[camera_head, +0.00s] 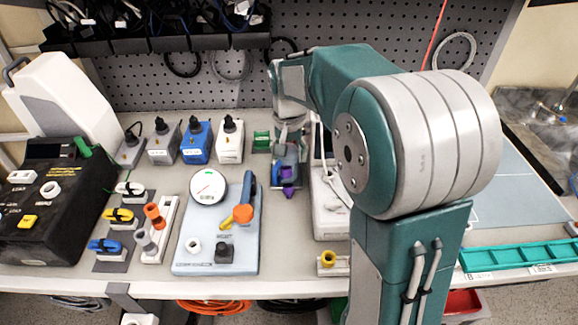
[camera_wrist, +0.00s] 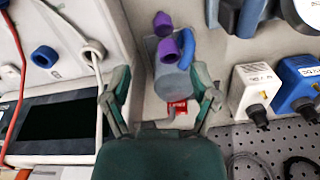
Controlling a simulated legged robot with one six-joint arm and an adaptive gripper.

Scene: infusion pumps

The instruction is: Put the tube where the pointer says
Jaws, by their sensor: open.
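My gripper (camera_wrist: 161,75) is open and empty. In the wrist view its fingers stand on either side of a grey-blue holder (camera_wrist: 170,84) with purple ends (camera_wrist: 168,48); I cannot tell whether they touch it. In the head view this grey-blue holder (camera_head: 288,157) is below my gripper (camera_head: 289,134). A round white dial (camera_head: 208,187) with a thin reddish pointer stands on a pale blue board (camera_head: 190,258); its markings are too small to read. A thin white tube (camera_wrist: 88,62) lies over a white pump (camera_wrist: 108,28), left of my gripper.
Left of the board, a rack holds white, yellow and blue clips (camera_head: 106,246). Socket boxes (camera_head: 196,142) stand at the back. A black console (camera_head: 45,225) is at far left, a teal tray (camera_head: 520,256) at right. My arm hides part of the middle.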

